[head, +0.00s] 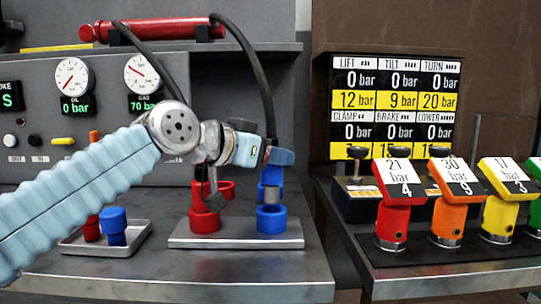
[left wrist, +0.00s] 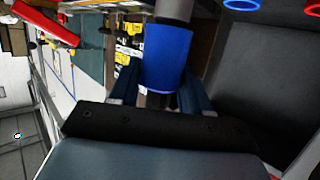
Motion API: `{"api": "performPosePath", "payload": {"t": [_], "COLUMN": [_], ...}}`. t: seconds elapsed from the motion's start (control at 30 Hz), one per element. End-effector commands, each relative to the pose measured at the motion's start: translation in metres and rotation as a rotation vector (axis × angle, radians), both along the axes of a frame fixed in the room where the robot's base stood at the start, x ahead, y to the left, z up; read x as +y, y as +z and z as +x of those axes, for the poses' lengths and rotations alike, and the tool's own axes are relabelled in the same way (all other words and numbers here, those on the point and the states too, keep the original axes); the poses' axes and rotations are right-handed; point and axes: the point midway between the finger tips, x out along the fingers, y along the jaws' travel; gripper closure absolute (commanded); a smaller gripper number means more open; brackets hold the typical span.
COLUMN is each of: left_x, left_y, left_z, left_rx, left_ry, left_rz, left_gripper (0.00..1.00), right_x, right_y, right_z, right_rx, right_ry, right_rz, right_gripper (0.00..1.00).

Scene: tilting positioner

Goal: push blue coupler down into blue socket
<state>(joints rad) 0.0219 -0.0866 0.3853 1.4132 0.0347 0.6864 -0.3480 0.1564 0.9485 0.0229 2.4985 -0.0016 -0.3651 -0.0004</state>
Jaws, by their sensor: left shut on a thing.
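My left gripper (head: 278,156) is shut on the blue coupler (head: 271,177). The coupler hangs upright, with a black hose arching up from it. Its grey metal lower end is directly over the blue socket (head: 271,219), close to or at its mouth; I cannot tell whether it is inside. In the left wrist view the blue coupler (left wrist: 168,58) sits between the two dark fingers, its metal end pointing to the top of the picture. The socket stands on a grey plate (head: 237,241). My right gripper is not in view.
A red socket (head: 205,220) stands left of the blue one, partly behind my arm. A tray (head: 72,246) holds red and blue caps. Gauges (head: 71,77) are behind. At right are a pressure board (head: 395,105) and several coloured labelled handles (head: 393,215).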

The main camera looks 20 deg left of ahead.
Motion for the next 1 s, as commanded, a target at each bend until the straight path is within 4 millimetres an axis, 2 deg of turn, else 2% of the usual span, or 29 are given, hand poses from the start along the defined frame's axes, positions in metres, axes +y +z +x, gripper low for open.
{"api": "performPosePath", "payload": {"t": [0.47, 1.0], "left_x": [0.000, 0.000], "left_y": [0.000, -0.013], "left_z": [0.000, 0.000], "left_rx": [-0.002, -0.002], "left_ry": [0.000, 0.000], "left_rz": [-0.001, -0.001], "left_gripper": [0.95, 0.95], "right_x": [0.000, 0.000], "right_y": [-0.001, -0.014], "right_z": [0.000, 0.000], "right_rx": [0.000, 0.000], "right_ry": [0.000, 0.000], "right_rz": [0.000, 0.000], "right_gripper": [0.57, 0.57]}}
